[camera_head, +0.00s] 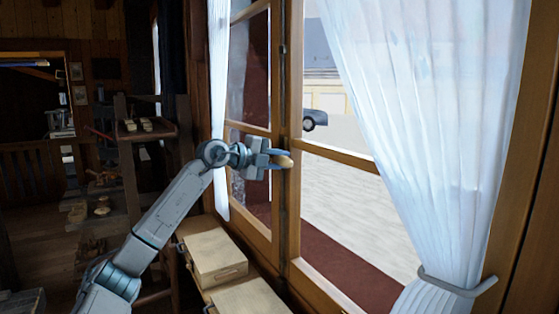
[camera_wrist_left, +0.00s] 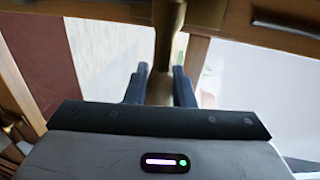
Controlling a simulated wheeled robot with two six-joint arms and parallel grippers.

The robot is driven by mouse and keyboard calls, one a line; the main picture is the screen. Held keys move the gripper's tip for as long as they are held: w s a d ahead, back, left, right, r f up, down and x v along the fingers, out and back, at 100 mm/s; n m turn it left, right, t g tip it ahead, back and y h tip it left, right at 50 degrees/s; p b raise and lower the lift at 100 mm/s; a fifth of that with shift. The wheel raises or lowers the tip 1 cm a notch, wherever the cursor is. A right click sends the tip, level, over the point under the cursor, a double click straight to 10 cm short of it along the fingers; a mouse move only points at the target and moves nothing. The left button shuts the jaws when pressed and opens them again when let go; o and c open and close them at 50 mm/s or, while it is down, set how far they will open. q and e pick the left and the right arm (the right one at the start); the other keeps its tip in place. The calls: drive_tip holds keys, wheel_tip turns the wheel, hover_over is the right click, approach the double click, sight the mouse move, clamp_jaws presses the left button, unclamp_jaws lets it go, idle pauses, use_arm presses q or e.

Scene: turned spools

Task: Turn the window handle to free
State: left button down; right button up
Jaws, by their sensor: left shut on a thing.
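The wooden window (camera_head: 285,215) stands ahead, with its middle upright between two panes. The window handle (camera_head: 284,161) is a small light-brown knob-like piece at that upright, about mid-height. My left gripper (camera_head: 277,159) reaches it from the left and is shut on it. In the left wrist view the brown handle (camera_wrist_left: 160,88) runs between the two dark fingers of the gripper (camera_wrist_left: 160,84), which partly hide it. The exact angle of the handle is hard to tell. My right gripper shows in neither view.
A white curtain (camera_head: 430,110) tied back hangs at the right, and a narrow one (camera_head: 218,90) hangs left of the window. Shelves (camera_head: 145,133) with small items stand at the left.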

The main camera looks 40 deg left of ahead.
use_arm(q)
drive_tip(key=shift+r, duration=0.15)
drive_tip(key=c, duration=1.3)
unclamp_jaws()
drive_tip(key=shift+s+a+b, duration=0.3)
drive_tip(key=shift+s+b, duration=0.3)
drive_tip(key=shift+b, duration=0.05)
drive_tip(key=b+v, duration=0.8)
drive_tip(key=v, duration=0.1)
drive_tip(key=shift+s+r, duration=0.1)
drive_tip(key=shift+s, duration=0.15)
